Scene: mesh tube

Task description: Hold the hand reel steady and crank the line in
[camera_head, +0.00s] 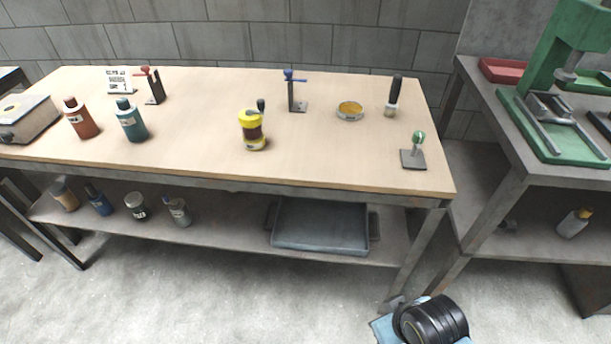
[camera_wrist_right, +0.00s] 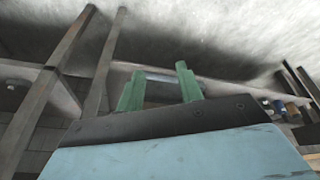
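The hand reel (camera_head: 253,131) stands upright on the workbench, right of the middle of its length. It has yellow ends and a dark wound middle, and a dark crank knob (camera_head: 261,105) stands up at its top right. Nothing touches it. My right gripper's two green fingers (camera_wrist_right: 160,88) show apart with nothing between them in the right wrist view, away from the reel. In the head view only a black and light-blue part of my arm (camera_head: 432,320) shows at the bottom right, in front of the bench. My left gripper is in neither view.
The wooden workbench (camera_head: 200,160) also holds red and teal bottles (camera_head: 131,120), a blue-topped post (camera_head: 292,92), a round yellow tin (camera_head: 350,111), a black-handled tool (camera_head: 393,95) and a green-knobbed stand (camera_head: 414,152). A grey tray (camera_head: 320,226) lies on the lower shelf. The bench around the reel is clear.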

